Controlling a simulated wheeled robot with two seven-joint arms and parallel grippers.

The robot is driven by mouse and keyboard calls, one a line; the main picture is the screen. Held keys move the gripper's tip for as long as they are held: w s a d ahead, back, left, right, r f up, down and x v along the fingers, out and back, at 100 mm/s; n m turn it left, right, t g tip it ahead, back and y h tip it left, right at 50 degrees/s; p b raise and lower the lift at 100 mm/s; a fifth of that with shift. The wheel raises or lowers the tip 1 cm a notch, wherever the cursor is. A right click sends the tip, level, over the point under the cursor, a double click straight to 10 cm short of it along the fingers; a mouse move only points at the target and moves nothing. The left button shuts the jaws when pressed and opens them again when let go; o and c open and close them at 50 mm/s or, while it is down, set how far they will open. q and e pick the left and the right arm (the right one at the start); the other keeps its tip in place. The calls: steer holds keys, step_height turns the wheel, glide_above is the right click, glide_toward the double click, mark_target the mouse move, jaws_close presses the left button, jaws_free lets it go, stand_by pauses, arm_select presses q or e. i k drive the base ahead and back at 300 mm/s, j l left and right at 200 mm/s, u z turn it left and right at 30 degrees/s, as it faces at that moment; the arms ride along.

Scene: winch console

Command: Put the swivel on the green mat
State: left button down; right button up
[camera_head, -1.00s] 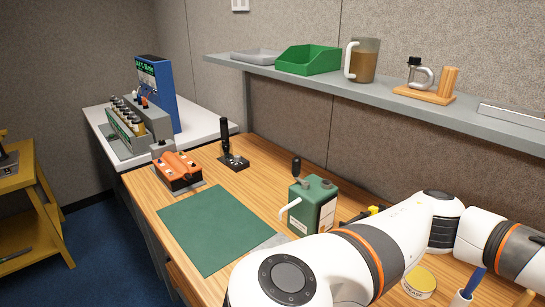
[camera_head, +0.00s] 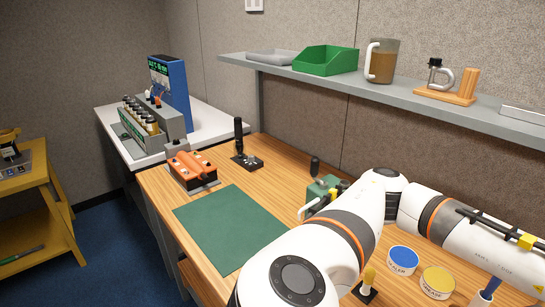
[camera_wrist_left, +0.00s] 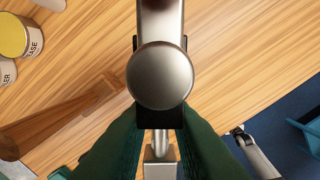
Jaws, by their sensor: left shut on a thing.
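The green mat (camera_head: 232,226) lies flat and bare on the wooden table in the head view. In the left wrist view my left gripper (camera_wrist_left: 160,128) has dark green fingers shut on a shiny metal piece, which looks like the swivel (camera_wrist_left: 160,76). Its round end faces the camera, and part of it is hidden between the fingers. The gripper is over the right part of the table, beyond the head view; only my arm shows there.
My arm partly hides a green box (camera_head: 322,188) right of the mat. An orange device (camera_head: 192,168) and a black lever (camera_head: 243,145) stand behind the mat. A blue-lidded can (camera_head: 403,260) and a yellow-lidded can (camera_head: 437,281) stand at right. A grey shelf (camera_head: 400,88) runs above.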

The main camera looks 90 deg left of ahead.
mark_target(243, 233)
steer(key=k+u, duration=0.1)
steer(key=k, duration=0.45)
steer(key=k+j+u, duration=0.1)
steer(key=k, duration=0.4)
steer(key=u, duration=1.6)
steer(key=i+l+u, duration=0.25)
steer(key=i, duration=0.2)
steer(key=i+l+u, duration=0.25)
steer(key=i+l, duration=0.15)
